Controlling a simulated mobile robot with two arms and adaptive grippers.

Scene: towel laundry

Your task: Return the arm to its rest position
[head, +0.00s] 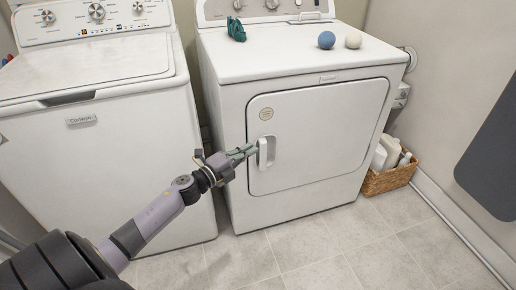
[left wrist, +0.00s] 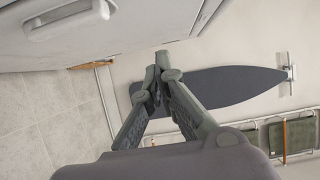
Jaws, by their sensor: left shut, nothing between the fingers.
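My left arm reaches in from the lower left of the head view. Its gripper (head: 246,152) is shut and empty, just left of the white handle (head: 267,152) on the dryer door (head: 320,130). The door looks closed. In the left wrist view the gripper's fingertips (left wrist: 160,62) meet with nothing between them. The handle shows at the top left of that view (left wrist: 70,15); the fingers look apart from it. My right gripper shows in neither view.
A white washer (head: 95,130) stands left of the dryer. On the dryer top lie a teal cloth (head: 236,30), a blue ball (head: 326,40) and a cream ball (head: 353,40). A wicker basket with bottles (head: 390,180) stands right. A grey ironing board (left wrist: 225,86) hangs on the wall. The front floor is clear.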

